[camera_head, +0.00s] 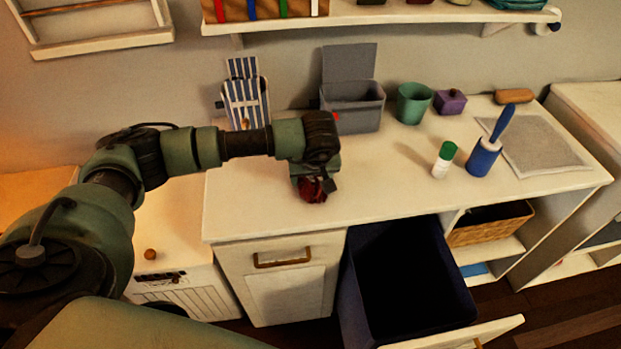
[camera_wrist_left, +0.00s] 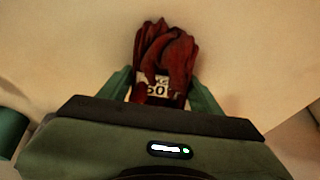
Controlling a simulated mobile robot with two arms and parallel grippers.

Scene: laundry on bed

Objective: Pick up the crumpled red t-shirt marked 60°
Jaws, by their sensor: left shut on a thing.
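The crumpled red t-shirt (camera_head: 314,191) shows as a small dark red bundle below my left gripper (camera_head: 313,179), over the left part of the white counter. In the left wrist view the red t-shirt (camera_wrist_left: 166,50) has a white label reading 60 and sits between the green fingers of my left gripper (camera_wrist_left: 158,90). The gripper is shut on it. I cannot tell whether the shirt touches the counter. The gripper hides much of the shirt in the head view. My right gripper is not in view.
On the counter (camera_head: 400,170) stand a grey lidded box (camera_head: 352,106), a green cup (camera_head: 414,103), a purple box (camera_head: 450,102), a green-capped bottle (camera_head: 443,160) and a blue roller (camera_head: 484,157). A dark blue bin (camera_head: 360,297) stands open below the counter. The counter's middle is clear.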

